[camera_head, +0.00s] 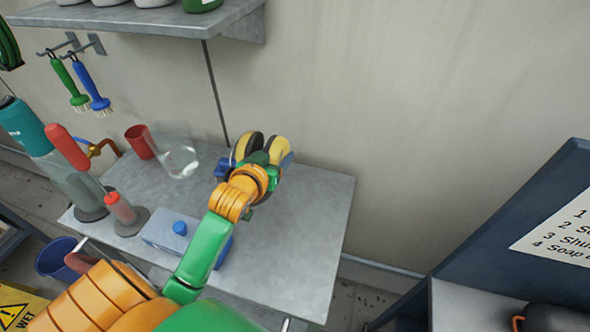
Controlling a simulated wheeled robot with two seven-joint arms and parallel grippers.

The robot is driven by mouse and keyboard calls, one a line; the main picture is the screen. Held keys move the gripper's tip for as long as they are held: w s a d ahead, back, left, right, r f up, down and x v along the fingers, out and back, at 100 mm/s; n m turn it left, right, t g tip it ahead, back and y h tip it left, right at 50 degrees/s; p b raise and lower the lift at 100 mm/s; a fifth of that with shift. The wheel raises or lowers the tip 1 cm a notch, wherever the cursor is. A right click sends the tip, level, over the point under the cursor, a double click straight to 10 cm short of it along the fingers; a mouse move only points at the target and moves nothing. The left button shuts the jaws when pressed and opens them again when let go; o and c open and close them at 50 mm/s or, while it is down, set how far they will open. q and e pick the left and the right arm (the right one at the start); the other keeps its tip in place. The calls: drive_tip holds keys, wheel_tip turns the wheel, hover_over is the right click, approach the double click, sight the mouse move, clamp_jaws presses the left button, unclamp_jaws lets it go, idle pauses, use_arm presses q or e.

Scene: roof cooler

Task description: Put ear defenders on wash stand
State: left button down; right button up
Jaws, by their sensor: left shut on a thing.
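The yellow and black ear defenders (278,149) are at the far end of my left arm. They appear over the back of the grey metal wash stand (300,230), near the wall. My left gripper (257,163) is shut on them, and its wrist hides their lower part. I cannot tell whether they touch the wash stand top. My right gripper is not in view.
A clear jug (177,155), red cup (138,141), tall dispensers (73,185) and a pale blue container (172,235) crowd the wash stand's left side. Its right part is bare. A shelf (145,20) hangs above. A dark blue unit (540,220) stands at right.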

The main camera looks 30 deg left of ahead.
use_arm(q)
drive_tip(key=w+d+f, duration=0.1)
drive_tip(key=f, duration=0.1)
drive_tip(key=w+d+f, duration=0.1)
drive_tip(key=d+f, duration=0.1)
drive_tip(key=w+d+f+b, duration=0.1)
drive_tip(key=d+f, duration=0.1)
drive_tip(key=shift+w+d, duration=0.25)
drive_tip(key=shift+w, duration=0.1)
drive_tip(key=f, duration=0.1)
drive_tip(key=d+f, duration=0.1)
drive_tip(key=f, duration=0.1)
drive_tip(key=shift+w+f, duration=0.1)
drive_tip(key=shift+f, duration=0.1)
drive_tip(key=shift+w+a+f, duration=0.1)
drive_tip(key=shift+f, duration=0.3)
drive_tip(key=shift+c, duration=0.6)
unclamp_jaws()
drive_tip(key=shift+f, duration=0.1)
drive_tip(key=shift+r, duration=0.2)
drive_tip(key=v, duration=1.2)
